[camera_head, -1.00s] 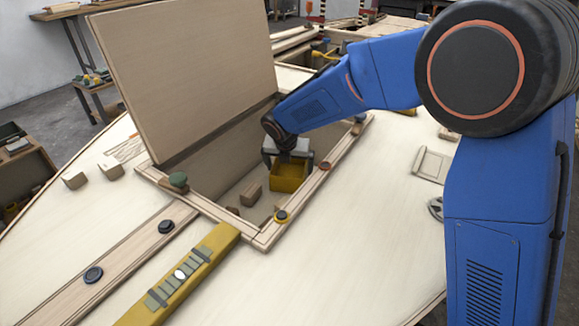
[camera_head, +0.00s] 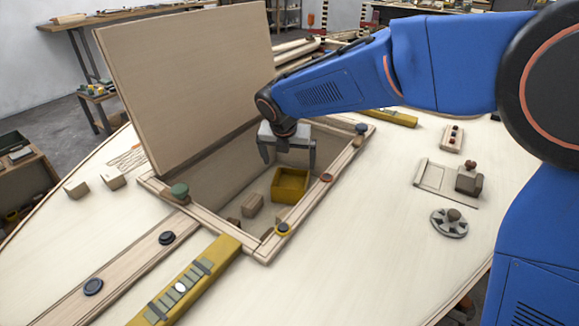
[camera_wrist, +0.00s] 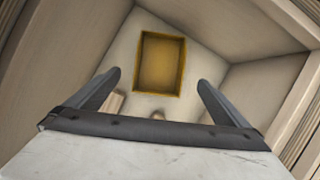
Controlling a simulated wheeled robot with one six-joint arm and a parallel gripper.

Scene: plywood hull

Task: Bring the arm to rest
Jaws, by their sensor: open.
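My gripper (camera_head: 288,158) is over the open hatch (camera_head: 262,246) in the plywood deck, pointing down with its jaws apart and nothing between them. The yellow box (camera_head: 290,186) sits on the hatch floor, below and a little to the right of the gripper in the head view. In the wrist view the yellow box (camera_wrist: 161,64) lies ahead, between and beyond the fingertips, apart from them. My blue arm reaches in from the right.
The hatch lid (camera_head: 190,80) stands raised behind the opening. Wooden blocks (camera_head: 253,204) lie on the hatch floor. A yellow level (camera_head: 190,282) lies on the deck in front.

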